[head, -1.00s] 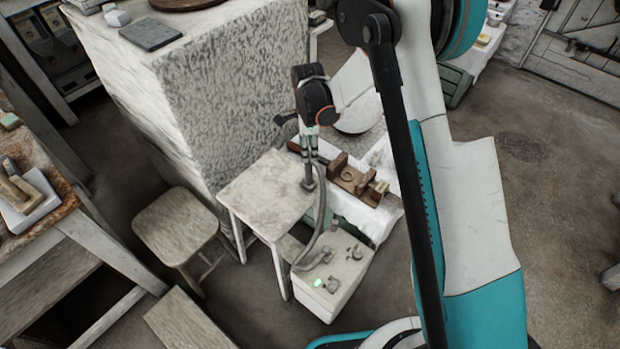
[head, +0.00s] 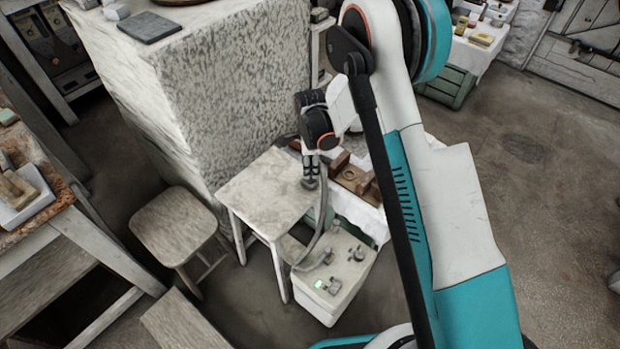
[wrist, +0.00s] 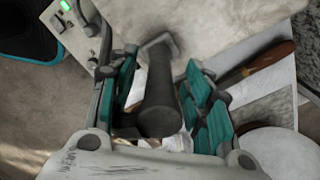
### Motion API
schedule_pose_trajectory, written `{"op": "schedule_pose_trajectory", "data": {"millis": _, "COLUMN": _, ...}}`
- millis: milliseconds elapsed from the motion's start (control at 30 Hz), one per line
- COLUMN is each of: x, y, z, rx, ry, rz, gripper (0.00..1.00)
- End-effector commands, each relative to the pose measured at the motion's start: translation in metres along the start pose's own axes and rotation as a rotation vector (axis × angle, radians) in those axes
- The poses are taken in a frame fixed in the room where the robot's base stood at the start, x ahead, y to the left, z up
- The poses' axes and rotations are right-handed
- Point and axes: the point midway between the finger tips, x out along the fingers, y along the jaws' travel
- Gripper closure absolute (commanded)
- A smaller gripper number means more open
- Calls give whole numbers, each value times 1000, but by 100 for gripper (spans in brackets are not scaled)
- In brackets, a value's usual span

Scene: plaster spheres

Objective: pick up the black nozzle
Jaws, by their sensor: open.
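The black nozzle (head: 311,182) stands on the small pale table (head: 262,190), near its right edge. In the wrist view the nozzle (wrist: 160,108) looks dark grey, with a wide round end towards the camera and a lighter foot on the tabletop. My gripper (wrist: 160,66) is open, with its teal-padded fingers on either side of the nozzle. Gaps show beside the nozzle, so the pads do not look pressed on it. In the head view my gripper (head: 311,160) is directly over the nozzle and hides its upper part.
A grey hose (head: 322,225) hangs by the table's right edge, above a white box (head: 335,285) with a green light. A wooden stool (head: 176,222) stands to the left. A brown wooden fixture (head: 352,180) is close on the right. A rough plaster block (head: 225,100) rises behind.

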Motion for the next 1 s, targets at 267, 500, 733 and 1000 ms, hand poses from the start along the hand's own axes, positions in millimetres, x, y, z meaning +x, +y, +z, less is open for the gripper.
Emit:
{"op": "schedule_pose_trajectory", "data": {"millis": 267, "x": -1, "y": 0, "z": 0, "rx": 0, "ry": 0, "rz": 0, "gripper": 98}}
{"op": "schedule_pose_trajectory", "data": {"millis": 500, "x": -1, "y": 0, "z": 0, "rx": 0, "ry": 0, "rz": 0, "gripper": 100}}
{"op": "schedule_pose_trajectory", "data": {"millis": 733, "x": -6, "y": 0, "z": 0, "rx": 0, "ry": 0, "rz": 0, "gripper": 100}}
{"op": "schedule_pose_trajectory", "data": {"millis": 1000, "x": -43, "y": 0, "z": 0, "rx": 0, "ry": 0, "rz": 0, "gripper": 100}}
